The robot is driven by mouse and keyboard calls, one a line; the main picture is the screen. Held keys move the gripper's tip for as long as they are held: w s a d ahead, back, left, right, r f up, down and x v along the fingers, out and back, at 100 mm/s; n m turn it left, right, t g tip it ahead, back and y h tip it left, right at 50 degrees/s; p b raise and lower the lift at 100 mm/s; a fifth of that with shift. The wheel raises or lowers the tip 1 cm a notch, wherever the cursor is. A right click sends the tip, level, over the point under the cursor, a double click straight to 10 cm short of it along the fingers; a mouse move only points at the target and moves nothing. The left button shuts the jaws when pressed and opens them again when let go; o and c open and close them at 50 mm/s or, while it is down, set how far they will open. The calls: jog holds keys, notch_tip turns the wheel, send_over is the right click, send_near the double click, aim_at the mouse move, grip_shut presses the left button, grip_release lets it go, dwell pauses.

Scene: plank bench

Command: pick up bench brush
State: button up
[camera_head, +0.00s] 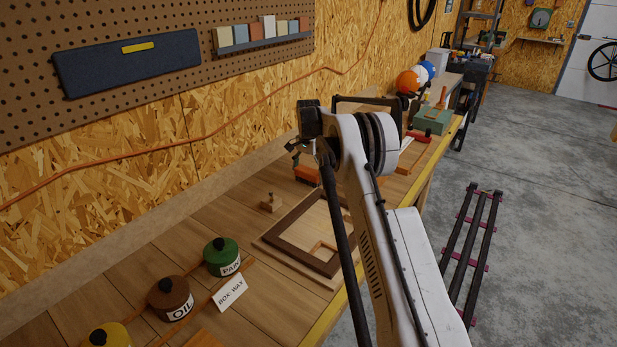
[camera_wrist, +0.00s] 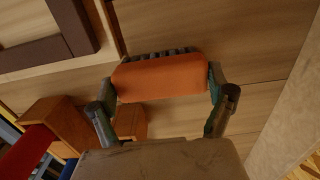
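The bench brush is an orange block with a row of dark bristles (camera_wrist: 160,77). In the wrist view it lies crosswise between my gripper's fingers (camera_wrist: 162,92). One greenish fingertip is against each end, with no clear gap at either side. In the head view the orange brush (camera_head: 307,174) shows just below my gripper (camera_head: 302,150), at the bench top. My arm hides part of that area. Whether the brush touches the bench or is slightly above it cannot be told.
A dark wooden frame (camera_head: 283,241) lies close by on the plank bench. A small wooden block (camera_head: 270,203) and the labelled green pot (camera_head: 221,257) and brown pot (camera_head: 169,298) are nearer. A wooden box (camera_wrist: 55,118) stands beside the gripper.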

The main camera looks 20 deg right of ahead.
aim_at(308, 170)
jog(key=c, duration=0.4)
jog(key=shift+r, duration=0.1)
jog(key=shift+r, duration=0.55)
notch_tip(308, 170, up, 3)
jog(key=shift+f+b, duration=0.1)
jog(key=shift+b, duration=0.25)
jog(key=s+a+r, duration=0.1)
jog(key=a+r, duration=0.1)
jog(key=a, duration=0.1)
jog(key=s+a+r+b, duration=0.1)
jog(key=a+r, duration=0.1)
jog(key=a, duration=0.2)
jog(key=s+a+r, duration=0.1)
jog(key=a+r, duration=0.2)
jog(key=a, duration=0.1)
jog(key=shift+s+a, duration=0.15)
